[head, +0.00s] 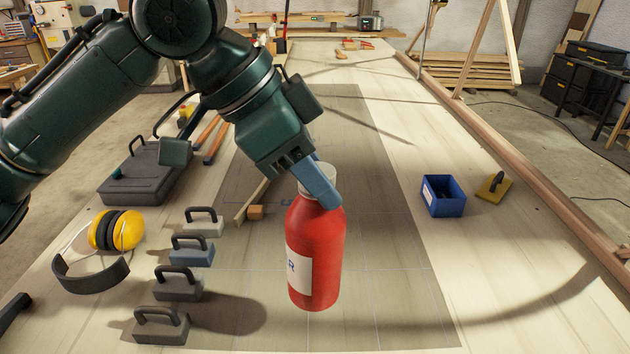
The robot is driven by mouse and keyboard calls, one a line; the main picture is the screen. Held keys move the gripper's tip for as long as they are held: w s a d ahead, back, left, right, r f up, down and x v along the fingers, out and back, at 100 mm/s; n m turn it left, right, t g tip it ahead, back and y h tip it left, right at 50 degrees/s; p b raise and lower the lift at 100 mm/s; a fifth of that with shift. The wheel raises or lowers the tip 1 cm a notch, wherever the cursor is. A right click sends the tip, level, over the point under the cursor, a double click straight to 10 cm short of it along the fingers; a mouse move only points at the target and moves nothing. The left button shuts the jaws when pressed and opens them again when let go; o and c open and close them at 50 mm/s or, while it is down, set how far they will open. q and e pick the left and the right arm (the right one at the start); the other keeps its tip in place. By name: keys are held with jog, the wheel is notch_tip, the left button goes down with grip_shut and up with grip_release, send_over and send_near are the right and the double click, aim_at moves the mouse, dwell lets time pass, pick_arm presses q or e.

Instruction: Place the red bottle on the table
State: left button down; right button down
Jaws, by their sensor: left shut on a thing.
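The red bottle (318,258) is upright near the middle of the head view, with a white label on its left side and a pale neck at the top. My left gripper (318,187) comes down from the upper left and is shut on the bottle's neck and shoulder; its blue-grey finger hides part of the neck. No shadow touches the bottle's base, so it seems to hang above the table (510,255). The exact gap is hard to tell. My right gripper is not in view.
Several clamp-like blocks with handles (178,284), yellow earmuffs (118,230) and a dark case (143,172) are on the left. A blue bin (443,196) and a yellow float (494,187) are on the right. The grey mat (395,290) is clear right of the bottle.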

aim_at(315, 240)
pick_arm(q)
notch_tip(315, 240, down, 10)
jog(key=shift+r+b, duration=0.2)
jog(key=shift+b, duration=0.2)
jog(key=c, duration=1)
grip_release()
jog(key=shift+o, duration=0.2)
jog(key=shift+r, duration=0.1)
jog(key=v, duration=1.2)
jog(key=shift+p, duration=0.45)
